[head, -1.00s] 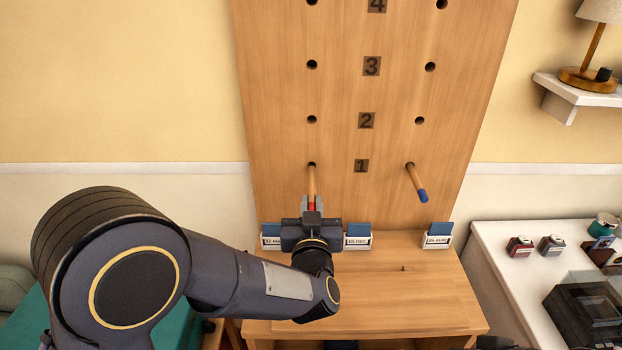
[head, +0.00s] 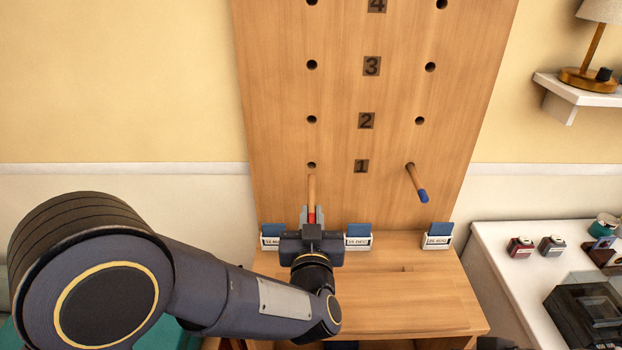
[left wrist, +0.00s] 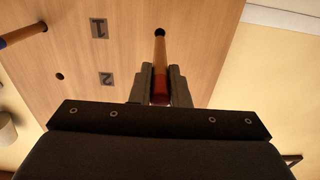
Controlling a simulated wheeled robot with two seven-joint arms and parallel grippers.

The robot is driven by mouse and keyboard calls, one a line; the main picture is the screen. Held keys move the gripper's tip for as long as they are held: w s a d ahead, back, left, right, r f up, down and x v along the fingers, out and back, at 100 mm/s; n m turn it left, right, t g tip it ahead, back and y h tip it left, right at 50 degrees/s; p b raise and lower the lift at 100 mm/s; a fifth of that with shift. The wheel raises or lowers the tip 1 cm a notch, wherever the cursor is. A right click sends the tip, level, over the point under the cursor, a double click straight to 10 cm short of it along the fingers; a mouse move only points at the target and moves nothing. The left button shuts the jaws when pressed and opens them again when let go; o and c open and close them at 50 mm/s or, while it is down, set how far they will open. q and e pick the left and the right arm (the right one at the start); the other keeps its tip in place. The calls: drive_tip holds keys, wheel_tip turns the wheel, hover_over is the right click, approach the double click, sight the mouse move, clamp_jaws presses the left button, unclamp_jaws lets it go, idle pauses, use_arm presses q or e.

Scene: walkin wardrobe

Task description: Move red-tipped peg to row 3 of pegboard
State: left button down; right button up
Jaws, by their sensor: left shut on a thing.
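The red-tipped peg (head: 311,190) is a wooden dowel with a red end. My left gripper (head: 312,215) is shut on its red end, and the bare wooden end points at the pegboard (head: 270,100). The left hole of row 1 (head: 311,165) shows clear just above the peg's wooden end. In the left wrist view the peg (left wrist: 160,55) lies between the gripper's fingers (left wrist: 162,88), its far end close to a dark hole. The left row 3 hole (head: 312,65) and right row 3 hole (head: 430,67) are empty.
A blue-tipped peg (head: 416,182) sticks out of the right row 1 hole. Small card holders (head: 358,241) stand on the wooden ledge (head: 400,290) below the board. A white cabinet (head: 500,270) and a lamp shelf (head: 580,95) are at the right.

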use_arm(q)
drive_tip(key=s+r+n+p, duration=0.3)
drive_tip(key=r+p, duration=0.9)
drive_tip(key=r, duration=1.2)
drive_tip(key=n, duration=0.3)
drive_tip(key=shift+s+p, duration=0.15)
drive_tip(key=shift+p, duration=0.2)
drive_tip(key=shift+r, duration=0.1)
hover_over(312, 205)
idle(0.5)
